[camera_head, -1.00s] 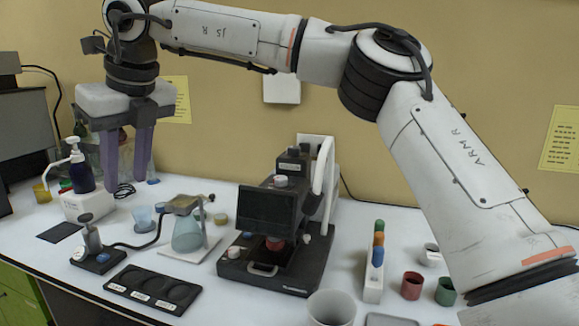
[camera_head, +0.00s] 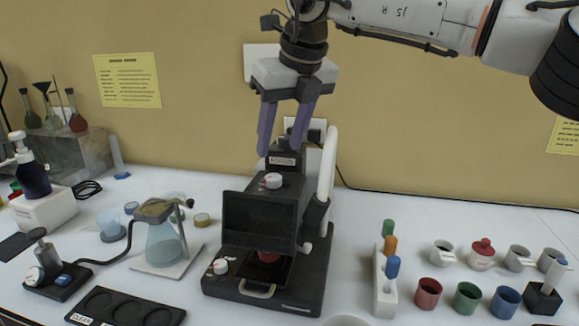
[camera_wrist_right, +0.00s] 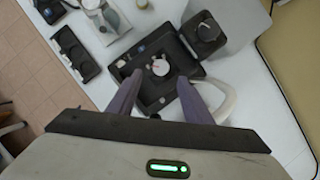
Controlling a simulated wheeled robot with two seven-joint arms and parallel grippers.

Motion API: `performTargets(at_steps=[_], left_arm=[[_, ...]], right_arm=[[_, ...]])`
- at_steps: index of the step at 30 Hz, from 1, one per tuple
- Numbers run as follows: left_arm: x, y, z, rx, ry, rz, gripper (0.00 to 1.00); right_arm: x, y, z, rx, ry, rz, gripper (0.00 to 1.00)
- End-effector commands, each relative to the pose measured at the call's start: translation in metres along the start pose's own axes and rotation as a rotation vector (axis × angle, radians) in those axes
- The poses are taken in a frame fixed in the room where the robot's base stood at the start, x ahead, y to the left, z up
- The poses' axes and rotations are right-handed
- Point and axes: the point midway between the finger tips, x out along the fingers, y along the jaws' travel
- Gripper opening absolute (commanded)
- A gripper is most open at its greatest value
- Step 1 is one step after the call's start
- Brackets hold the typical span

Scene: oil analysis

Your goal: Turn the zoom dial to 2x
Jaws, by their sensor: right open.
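A black microscope-like device (camera_head: 265,225) stands upright on the white table in the middle of the head view. A white dial (camera_head: 272,180) sits on its top; I cannot read its setting. In the right wrist view a white dial with a red mark (camera_wrist_right: 160,67) shows just beyond and between the fingertips. My right gripper (camera_head: 282,148) points down above the back of the device, with its two purple fingers apart and empty. Its fingers also show in the right wrist view (camera_wrist_right: 160,84), apart from the dial. My left gripper is out of view.
A second white knob (camera_head: 220,266) is on the device's base. A thick white tube (camera_head: 328,175) rises at its right side. A flask (camera_head: 165,243) stands left, a vial rack (camera_head: 384,290) right. Several coloured cups stand farther right. A black tray (camera_head: 125,308) lies in front.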

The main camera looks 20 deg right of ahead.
Motion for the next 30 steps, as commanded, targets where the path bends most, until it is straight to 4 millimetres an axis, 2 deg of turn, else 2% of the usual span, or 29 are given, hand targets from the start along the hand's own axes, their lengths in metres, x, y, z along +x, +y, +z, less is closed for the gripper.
performTargets(at_steps=[6,12,18,25,26,30], left_arm=[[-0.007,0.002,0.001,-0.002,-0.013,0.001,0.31],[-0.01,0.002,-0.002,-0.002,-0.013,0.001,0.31],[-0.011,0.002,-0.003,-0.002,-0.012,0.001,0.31],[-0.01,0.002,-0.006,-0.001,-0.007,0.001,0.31],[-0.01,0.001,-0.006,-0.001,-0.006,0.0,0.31],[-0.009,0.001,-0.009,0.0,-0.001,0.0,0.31]], right_arm=[[0.041,-0.004,-0.002,0.006,0.005,-0.004,0.46],[0.07,-0.004,-0.002,0.007,0.003,-0.003,0.46],[0.082,-0.004,-0.002,0.006,0.0,-0.003,0.46],[0.083,-0.004,-0.002,0.006,0.0,-0.003,0.46],[0.083,-0.004,-0.002,0.006,0.0,-0.003,0.42],[0.083,-0.004,-0.002,0.006,0.0,-0.003,0.19]])
